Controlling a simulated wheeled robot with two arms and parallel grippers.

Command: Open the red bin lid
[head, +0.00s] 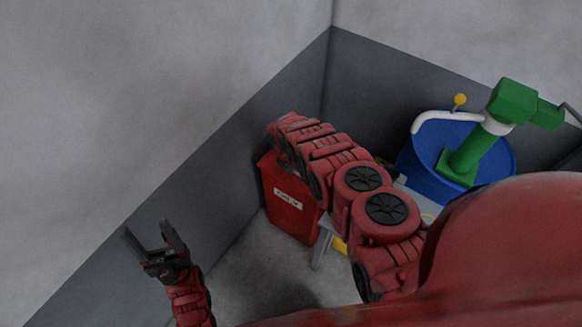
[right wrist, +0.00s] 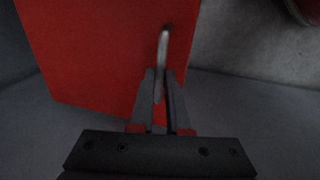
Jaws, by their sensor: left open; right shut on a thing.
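The red bin (head: 290,220) stands by the dark lower wall in the head view, with a white label on its front. My right arm hides most of its top, so I cannot tell how far the lid is raised. In the right wrist view the red lid (right wrist: 90,50) fills the upper left, with a thin grey handle (right wrist: 163,50) on it. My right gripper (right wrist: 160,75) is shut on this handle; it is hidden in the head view. My left gripper (head: 147,231) is open and empty, left of the bin and apart from it.
A blue barrel (head: 422,160) with a green pump-like device (head: 487,137) stands right of the bin. A grey stand or table (head: 321,247) is partly hidden behind my right arm. Grey floor (head: 250,275) is clear in front of the bin.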

